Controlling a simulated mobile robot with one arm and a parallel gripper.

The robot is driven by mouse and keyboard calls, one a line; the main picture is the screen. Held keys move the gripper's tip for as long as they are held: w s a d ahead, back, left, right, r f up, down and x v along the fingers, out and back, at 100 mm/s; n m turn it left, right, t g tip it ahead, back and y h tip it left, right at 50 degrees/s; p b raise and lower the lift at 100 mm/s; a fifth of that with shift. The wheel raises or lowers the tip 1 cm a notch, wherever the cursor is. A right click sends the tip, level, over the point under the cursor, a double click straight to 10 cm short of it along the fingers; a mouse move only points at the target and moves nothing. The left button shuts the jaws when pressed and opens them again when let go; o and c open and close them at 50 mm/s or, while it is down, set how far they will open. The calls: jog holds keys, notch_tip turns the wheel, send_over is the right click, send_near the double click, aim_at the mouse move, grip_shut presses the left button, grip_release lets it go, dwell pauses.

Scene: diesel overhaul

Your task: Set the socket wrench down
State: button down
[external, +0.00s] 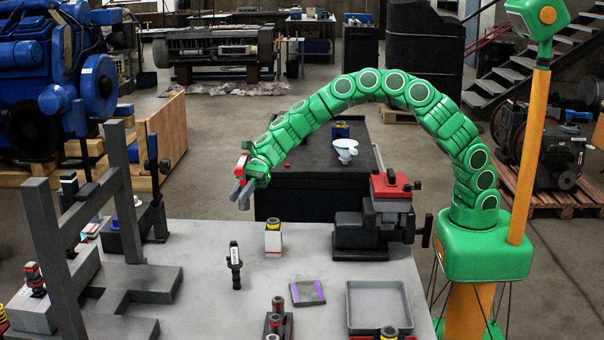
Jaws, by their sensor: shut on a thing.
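My gripper (243,192) is at the end of the green arm, above the back left part of the grey workbench (200,240). It points down and is clear of the bench top. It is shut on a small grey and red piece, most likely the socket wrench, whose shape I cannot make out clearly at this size. A dark tool with a white band (234,265) is on the bench below and in front of my gripper, apart from it; I cannot tell exactly what it is.
A white and yellow-capped block (273,240) stands right of the dark tool. A grey and purple pad (307,292), an empty-looking grey tray (379,305) and a red-topped vise (390,205) are farther right. A dark grey frame (60,255) stands left. Bench around the dark tool is clear.

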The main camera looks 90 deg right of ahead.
jog(key=shift+w+a+f, duration=0.25)
jog(key=shift+w+f, duration=0.85)
jog(key=shift+f, duration=0.05)
jog(key=shift+w+a+f, duration=0.25)
jog(key=shift+w+f, duration=0.85)
jog(key=shift+w, duration=0.05)
jog(key=shift+w+a+f, duration=0.25)
jog(key=shift+w+f, duration=0.85)
jog(key=shift+f, duration=1.65)
jog(key=shift+f, duration=0.1)
jog(key=c, duration=1)
grip_release()
jog(key=shift+c, duration=0.2)
